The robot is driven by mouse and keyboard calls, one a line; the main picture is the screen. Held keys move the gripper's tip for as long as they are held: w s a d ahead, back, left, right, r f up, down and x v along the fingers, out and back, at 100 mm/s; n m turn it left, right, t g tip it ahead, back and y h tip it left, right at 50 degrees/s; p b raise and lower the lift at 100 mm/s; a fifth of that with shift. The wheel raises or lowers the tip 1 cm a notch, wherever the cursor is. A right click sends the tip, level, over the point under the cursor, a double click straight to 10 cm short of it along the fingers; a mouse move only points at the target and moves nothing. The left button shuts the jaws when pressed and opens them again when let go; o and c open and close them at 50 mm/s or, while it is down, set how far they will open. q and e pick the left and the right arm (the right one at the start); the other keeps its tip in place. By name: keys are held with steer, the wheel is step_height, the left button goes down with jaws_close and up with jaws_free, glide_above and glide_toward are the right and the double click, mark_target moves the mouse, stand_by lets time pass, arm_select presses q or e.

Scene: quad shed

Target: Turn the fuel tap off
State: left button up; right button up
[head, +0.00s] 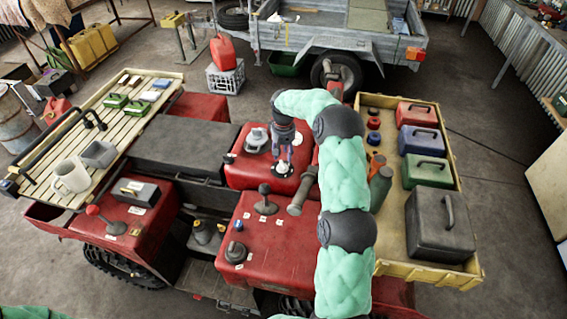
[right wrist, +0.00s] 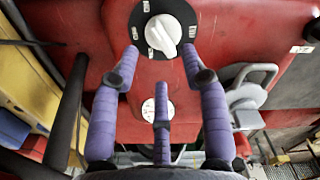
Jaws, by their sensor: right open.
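The fuel tap appears to be the white knob (head: 281,167) on the red tank panel. In the right wrist view, the white knob (right wrist: 163,35) has a raised handle and sits on a round black plate (right wrist: 178,53). Small pale labels surround it; their words are too small to read. The handle slants slightly, from upper left to lower right. My right gripper (head: 283,154) is just above the knob in the head view. In the right wrist view, the gripper (right wrist: 160,80) has its purple fingers spread, with nothing between them, apart from the knob. My left gripper is out of view.
A grey cap (head: 257,138) stands beside the tap. A black-knobbed lever (head: 264,192) and a dark round knob (head: 235,253) are on the nearer red panel. A yellow tray (head: 455,272) with several boxes lies to the right. A slatted rack (head: 125,118) is at left.

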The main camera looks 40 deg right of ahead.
mark_target(282, 166)
steer(key=shift+f, duration=2.7)
steer(key=shift+c, duration=0.3)
jaws_close()
